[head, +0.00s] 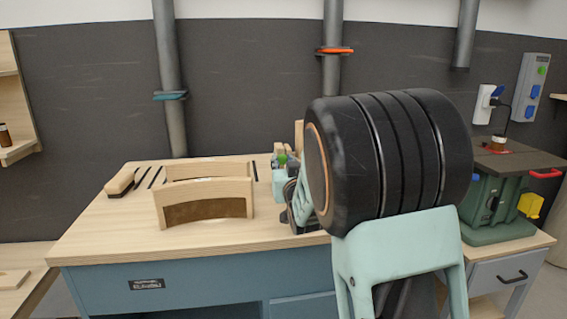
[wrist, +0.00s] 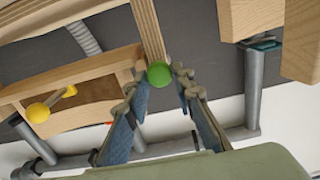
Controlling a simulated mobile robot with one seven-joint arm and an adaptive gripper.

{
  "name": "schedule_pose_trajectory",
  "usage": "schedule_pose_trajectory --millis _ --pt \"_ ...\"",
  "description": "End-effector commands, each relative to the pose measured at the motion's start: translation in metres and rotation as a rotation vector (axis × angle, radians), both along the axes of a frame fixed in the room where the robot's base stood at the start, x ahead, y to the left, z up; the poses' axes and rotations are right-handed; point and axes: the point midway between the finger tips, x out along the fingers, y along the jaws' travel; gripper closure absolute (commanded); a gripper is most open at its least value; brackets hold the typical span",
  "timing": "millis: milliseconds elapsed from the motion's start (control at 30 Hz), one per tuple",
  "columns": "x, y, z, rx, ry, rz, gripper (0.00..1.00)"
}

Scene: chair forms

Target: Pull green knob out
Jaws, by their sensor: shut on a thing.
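The green knob (wrist: 159,74) is a small round ball in the wrist view, at the end of a narrow upright wooden piece (wrist: 147,28). My gripper (wrist: 160,79) has its fingertips on either side of the knob and is shut on it. In the head view a small green spot, likely the knob (head: 282,159), shows at the back of the workbench, just left of my arm. My large black arm link hides most of the gripper and what lies behind it there.
Curved wooden forms (head: 205,203) stand on the workbench (head: 110,240), left of my arm. The wrist view shows a wooden piece with yellow knobs (wrist: 38,112) to the left. A brush (head: 121,183) lies at the bench's left. A green machine (head: 495,205) stands at the right.

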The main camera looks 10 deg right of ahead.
Motion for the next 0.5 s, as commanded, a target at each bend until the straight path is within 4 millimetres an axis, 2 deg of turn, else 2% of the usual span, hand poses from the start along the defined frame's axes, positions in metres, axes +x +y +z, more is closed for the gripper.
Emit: schedule_pose_trajectory --millis 267,500 --pt "-0.002 0.0 -0.001 0.0 0.0 0.0 1.0" --pt "-0.021 0.0 -0.002 0.002 -0.002 0.0 1.0"
